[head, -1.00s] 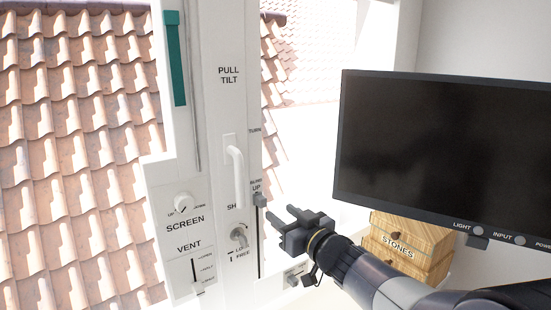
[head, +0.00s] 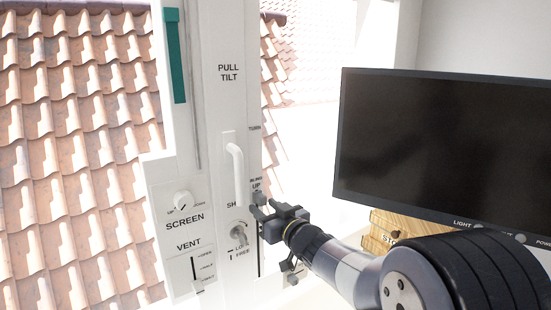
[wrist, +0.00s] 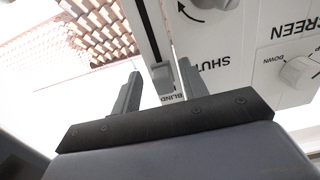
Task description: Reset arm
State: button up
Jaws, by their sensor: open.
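My gripper (head: 262,217) is in front of the white window panel (head: 212,130), beside the blind slider (head: 257,198) and the shutter knob (head: 239,233). In the wrist view my gripper (wrist: 158,90) has its two fingers spread, with nothing held between them. The blind slider (wrist: 162,76) shows beyond the gap between the fingertips, at the end of a dark slot. I cannot tell whether a finger touches it.
A dark monitor (head: 430,145) stands at the right, with a wooden box (head: 383,232) under it, partly hidden by my arm. The panel carries a white handle (head: 235,175), a screen knob (head: 183,201) and a vent slider (head: 197,285). Roof tiles (head: 75,150) show outside.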

notch_tip(320, 180, down, 24)
jog(key=b, duration=1.6)
jog(key=shift+s+d+f, duration=0.15)
jog(key=shift+s+d, duration=0.05)
jog(key=v, duration=1)
jog(key=shift+b, duration=0.4)
jog(key=shift+s+d, duration=0.1)
jog(key=shift+r, duration=0.2)
